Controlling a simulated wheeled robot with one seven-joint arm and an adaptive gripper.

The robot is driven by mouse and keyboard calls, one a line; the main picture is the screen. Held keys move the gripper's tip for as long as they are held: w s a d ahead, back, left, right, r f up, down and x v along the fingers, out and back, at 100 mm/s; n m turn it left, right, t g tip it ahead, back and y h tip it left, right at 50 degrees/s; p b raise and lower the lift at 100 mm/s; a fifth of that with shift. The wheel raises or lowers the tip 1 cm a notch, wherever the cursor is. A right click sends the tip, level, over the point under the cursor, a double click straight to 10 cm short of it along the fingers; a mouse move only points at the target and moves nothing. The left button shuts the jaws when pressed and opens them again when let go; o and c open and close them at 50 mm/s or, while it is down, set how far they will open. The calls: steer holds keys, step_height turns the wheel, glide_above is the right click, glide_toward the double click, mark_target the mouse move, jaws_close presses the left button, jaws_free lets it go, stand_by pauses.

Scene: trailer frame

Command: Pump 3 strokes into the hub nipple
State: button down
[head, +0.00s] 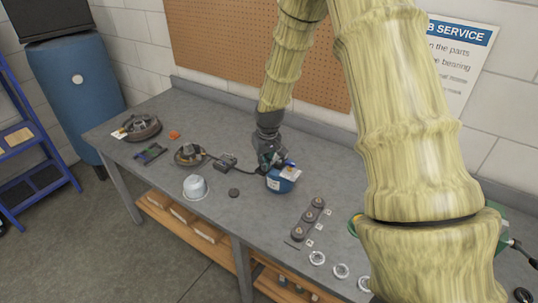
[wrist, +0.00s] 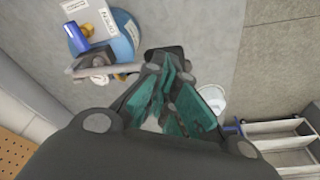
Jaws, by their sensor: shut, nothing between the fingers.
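My gripper (head: 270,158) is low over the middle of the bench, just behind a round blue tub (head: 281,182) with white labels. In the wrist view its teal-padded fingers (wrist: 172,105) are shut and empty. The blue tub (wrist: 126,35) is beside them at upper left, with a blue part and a grey bar on top. I cannot tell whether the fingers touch the bar. A dark hose (head: 247,168) runs left from the tub area to a small dark block (head: 228,161) near a round hub-like assembly (head: 190,155). I cannot make out a nipple.
A second round assembly (head: 140,128) is at the left. A pegboard (head: 220,45) is behind.

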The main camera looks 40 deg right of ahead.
steer(key=shift+w+d+r+p, duration=0.1)
steer(key=shift+r+p, duration=0.8)
steer(key=shift+r, duration=0.45)
steer(key=shift+d+r+p, duration=0.1)
steer(key=shift+r+p, duration=0.75)
steer(key=shift+r, duration=0.5)
step_height(320, 180, up, 2)
steer(key=shift+d+r, duration=0.1)
steer(key=shift+r, duration=0.1)
